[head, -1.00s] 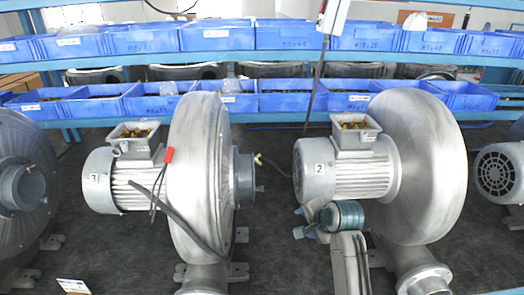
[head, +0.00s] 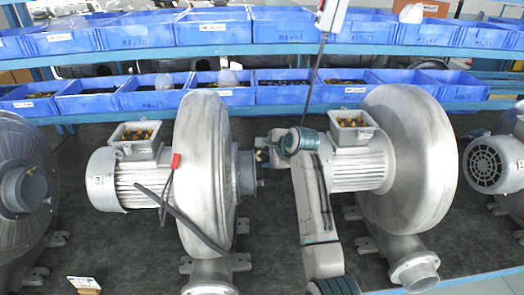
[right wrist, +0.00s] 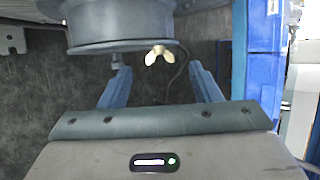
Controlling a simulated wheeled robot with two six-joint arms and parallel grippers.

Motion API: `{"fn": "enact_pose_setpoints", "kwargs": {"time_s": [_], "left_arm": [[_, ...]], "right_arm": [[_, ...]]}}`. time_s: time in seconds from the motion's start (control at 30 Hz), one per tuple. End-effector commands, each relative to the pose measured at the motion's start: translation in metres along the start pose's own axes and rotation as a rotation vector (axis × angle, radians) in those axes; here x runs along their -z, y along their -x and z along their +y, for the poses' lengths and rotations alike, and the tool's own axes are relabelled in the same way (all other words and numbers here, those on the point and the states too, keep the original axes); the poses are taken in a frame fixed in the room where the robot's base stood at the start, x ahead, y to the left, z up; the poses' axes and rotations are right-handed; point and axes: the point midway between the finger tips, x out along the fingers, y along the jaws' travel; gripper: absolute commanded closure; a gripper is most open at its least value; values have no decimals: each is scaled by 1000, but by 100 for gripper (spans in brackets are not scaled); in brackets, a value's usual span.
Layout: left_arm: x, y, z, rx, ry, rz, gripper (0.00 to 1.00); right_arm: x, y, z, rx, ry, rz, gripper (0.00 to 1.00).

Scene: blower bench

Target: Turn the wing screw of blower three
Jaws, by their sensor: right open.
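Blower three (head: 202,170) stands left of the middle in the head view, with a "3" label on its motor. Its grey round inlet fitting (head: 245,172) faces right and shows close up in the right wrist view (right wrist: 115,25). A brass wing screw (right wrist: 158,54) sticks out beside the fitting's rim. My right gripper (head: 265,156) is at the fitting's right side. In the right wrist view its blue fingers (right wrist: 160,82) are spread, with the wing screw between their lines, just ahead of the tips. They hold nothing. My left gripper is out of view.
Blower two (head: 410,165) stands close on the right, its motor partly hidden behind my right arm. Blue bins (head: 285,93) line the racks behind. A small card (head: 84,283) stands at the front left.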

Motion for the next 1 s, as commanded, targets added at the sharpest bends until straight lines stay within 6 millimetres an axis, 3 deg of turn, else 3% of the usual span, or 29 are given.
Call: {"fn": "enact_pose_setpoints", "kwargs": {"time_s": [0.3, 0.67, 0.9, 1.0], "left_arm": [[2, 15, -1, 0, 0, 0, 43], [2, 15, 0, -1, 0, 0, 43], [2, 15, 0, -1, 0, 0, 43], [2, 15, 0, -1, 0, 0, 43]], "right_arm": [[0, -35, 0, -1, 0, 0, 43], [0, -40, 0, 1, 1, 1, 43], [0, -39, 0, 1, 1, 1, 86], [0, -39, 0, 2, 1, 1, 87]]}}
